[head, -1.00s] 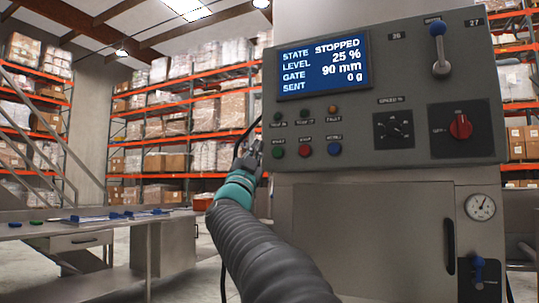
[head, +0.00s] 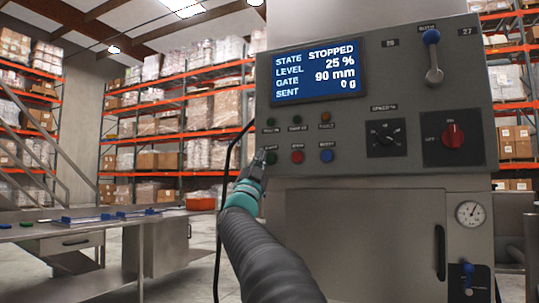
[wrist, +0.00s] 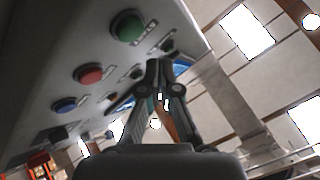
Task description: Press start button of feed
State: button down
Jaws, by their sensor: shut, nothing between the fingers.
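The feed control panel (head: 400,105) fills the upper right of the head view. Its screen (head: 318,76) reads STATE STOPPED, LEVEL 25 %, GATE 90 mm, SENT 0 g. The green start button (head: 272,158) is leftmost in the lower row, and it shows large in the wrist view (wrist: 127,27). My gripper (head: 260,157) is shut and empty, just left of the green button in the head view. In the wrist view its fingertips (wrist: 159,64) are below and right of that button, with a gap visible between them. I cannot tell the depth.
A red button (head: 297,157) and a blue button (head: 326,155) sit right of the green one. Small lamps (head: 297,120) are above. A black knob (head: 385,139), a red rotary switch (head: 453,135) and a blue-knobbed lever (head: 432,55) are further right. A bench (head: 60,231) stands left.

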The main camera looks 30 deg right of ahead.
aim_at(270, 158)
jog(key=shift+w+d, duration=0.75)
jog(key=shift+d, duration=0.15)
jog(key=shift+w+d+p, duration=0.1)
jog(key=shift+d+p, duration=0.05)
jog(key=shift+p, duration=0.15)
dwell(0.7)
jog(key=shift+w+d, duration=0.15)
jog(key=shift+d, duration=0.05)
jog(key=shift+w+d, duration=0.25)
jog(key=shift+d, duration=0.1)
dwell(0.9)
jog(key=shift+a, duration=0.1)
jog(key=shift+s+a+b, duration=0.35)
jog(key=shift+s+a, duration=0.15)
jog(key=shift+a, duration=0.05)
jog(key=shift+a, duration=0.1)
dwell(0.3)
